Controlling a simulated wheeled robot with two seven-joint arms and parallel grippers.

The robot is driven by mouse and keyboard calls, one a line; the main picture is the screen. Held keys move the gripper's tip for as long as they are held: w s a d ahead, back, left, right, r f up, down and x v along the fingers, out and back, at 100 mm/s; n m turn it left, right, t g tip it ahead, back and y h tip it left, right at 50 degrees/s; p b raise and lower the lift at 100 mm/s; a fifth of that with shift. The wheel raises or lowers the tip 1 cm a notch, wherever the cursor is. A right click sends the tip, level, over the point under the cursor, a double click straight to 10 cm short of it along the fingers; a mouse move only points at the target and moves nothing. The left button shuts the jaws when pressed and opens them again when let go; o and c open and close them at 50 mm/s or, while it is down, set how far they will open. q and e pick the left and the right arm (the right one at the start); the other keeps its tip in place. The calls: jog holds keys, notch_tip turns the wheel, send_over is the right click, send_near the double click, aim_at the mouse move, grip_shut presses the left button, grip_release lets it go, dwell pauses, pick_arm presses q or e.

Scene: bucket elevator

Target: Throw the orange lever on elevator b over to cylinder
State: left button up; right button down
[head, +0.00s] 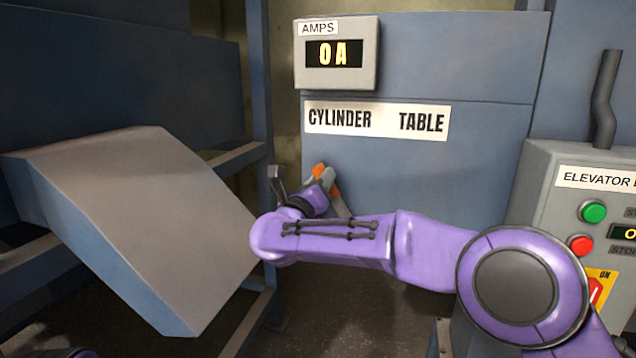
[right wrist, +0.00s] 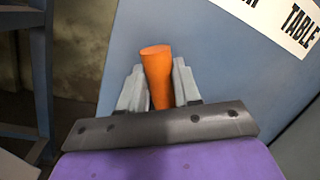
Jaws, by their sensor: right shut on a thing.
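The orange lever (right wrist: 157,75) stands between the two grey fingers of my right gripper (right wrist: 158,88) in the right wrist view, and the fingers are shut on it. In the head view a bit of the orange lever (head: 319,170) shows by my right gripper (head: 325,180), below the word CYLINDER on the CYLINDER / TABLE label (head: 376,120). The lever tilts up and to the left there; my purple arm hides much of its lower part. My left gripper is not in view.
The elevator control box (head: 560,200) with green and red buttons stands at the right, close to my right arm. A grey sloped chute (head: 140,210) and blue frame posts stand at the left.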

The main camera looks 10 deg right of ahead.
jog(key=shift+a+f, duration=0.1)
jog(key=shift+f, duration=0.05)
dwell(0.3)
jog(key=c, duration=0.9)
grip_release()
jog(key=shift+o, duration=0.6)
jog(key=shift+w+a, duration=0.1)
jog(key=b+v, duration=0.3)
jog(key=v, duration=0.7)
jog(key=shift+s+b, duration=0.25)
jog(key=shift+b, duration=0.1)
jog(key=shift+a, duration=0.1)
